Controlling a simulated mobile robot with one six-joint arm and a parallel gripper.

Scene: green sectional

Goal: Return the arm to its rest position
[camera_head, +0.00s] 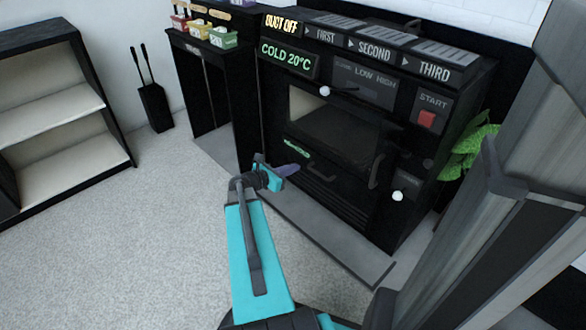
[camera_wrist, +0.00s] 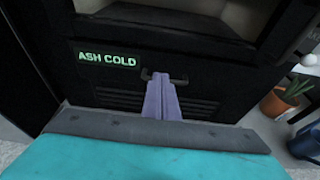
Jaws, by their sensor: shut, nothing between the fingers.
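My gripper (camera_head: 288,169) is at the end of my teal arm, in front of the lower part of a black stove (camera_head: 345,135). In the wrist view its two purple fingers (camera_wrist: 161,98) are together with nothing between them. They overlap a small dark handle below the green "ASH COLD" sign (camera_wrist: 106,58); I cannot tell whether they touch it. My arm reaches forward from the bottom of the head view, over the floor.
The stove has a window, a red start button (camera_head: 427,118) and a "COLD 20°C" display (camera_head: 286,58). A grey hearth slab (camera_head: 335,245) lies before it. Shelves (camera_head: 50,125) stand at left, a plant (camera_head: 470,150) at right. Light carpet (camera_head: 130,240) is clear at left.

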